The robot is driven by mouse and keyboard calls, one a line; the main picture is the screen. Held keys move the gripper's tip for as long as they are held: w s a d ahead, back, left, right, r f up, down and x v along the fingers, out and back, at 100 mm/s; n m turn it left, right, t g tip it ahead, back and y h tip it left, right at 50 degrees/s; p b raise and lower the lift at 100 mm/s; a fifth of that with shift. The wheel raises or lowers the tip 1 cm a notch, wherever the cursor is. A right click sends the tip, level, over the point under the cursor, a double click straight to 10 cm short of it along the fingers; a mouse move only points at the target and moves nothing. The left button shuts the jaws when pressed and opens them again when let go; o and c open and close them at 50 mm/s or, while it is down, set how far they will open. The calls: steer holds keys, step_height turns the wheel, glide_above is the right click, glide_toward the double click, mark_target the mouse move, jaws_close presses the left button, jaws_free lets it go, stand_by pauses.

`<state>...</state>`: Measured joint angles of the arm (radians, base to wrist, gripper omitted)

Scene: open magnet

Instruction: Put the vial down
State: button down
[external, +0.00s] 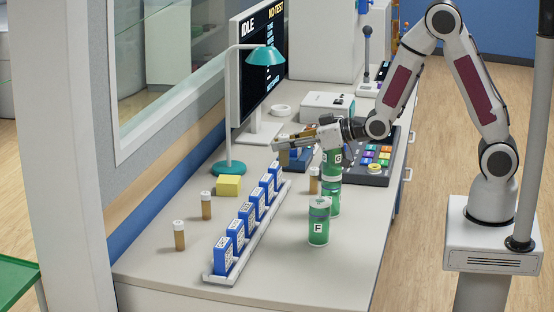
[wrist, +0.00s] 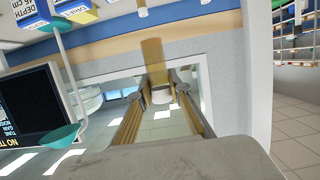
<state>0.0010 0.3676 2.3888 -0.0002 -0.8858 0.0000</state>
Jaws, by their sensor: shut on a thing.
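My gripper (external: 284,145) is above the bench, left of the green canisters, with its fingers pointing left. In the wrist view my gripper (wrist: 161,90) is shut on an amber vial (wrist: 153,55) with a white cap (wrist: 161,96). That view is upside down, so the vial looks roughly upright with its cap up. In the external view the held vial is small and hard to separate from the fingertips. Other capped amber vials stand on the bench: one at the front left (external: 180,237), one behind it (external: 206,207) and one by the canisters (external: 314,182).
A white rack (external: 222,277) with several blue boxes (external: 236,236) runs along the bench. Green canisters (external: 318,230) stand to its right. A yellow block (external: 228,186), a teal lamp (external: 228,168), a monitor (external: 257,70) and a button panel (external: 372,172) are nearby. The bench's front right is clear.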

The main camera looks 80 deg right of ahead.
stand_by(0.4)
steer(key=shift+r, duration=2.4)
steer(key=shift+d+r, duration=0.1)
steer(key=shift+r, duration=0.2)
steer(key=shift+w+d+r+n+y, duration=0.3)
steer(key=shift+d+r+y, duration=0.05)
steer(key=shift+r+y, duration=0.1)
steer(key=s+d+f+n+g+y, duration=0.1)
steer(key=s+d+n+g+y, duration=0.25)
steer(key=s+n+y, duration=0.85)
step_height(320, 180, down, 16)
steer(key=s+m+h, duration=0.1)
steer(key=m+h, duration=0.1)
steer(key=m, duration=0.1)
steer(key=shift+s+a+g, duration=0.2)
steer(key=shift+a+g, duration=0.05)
steer(key=shift+g, duration=0.2)
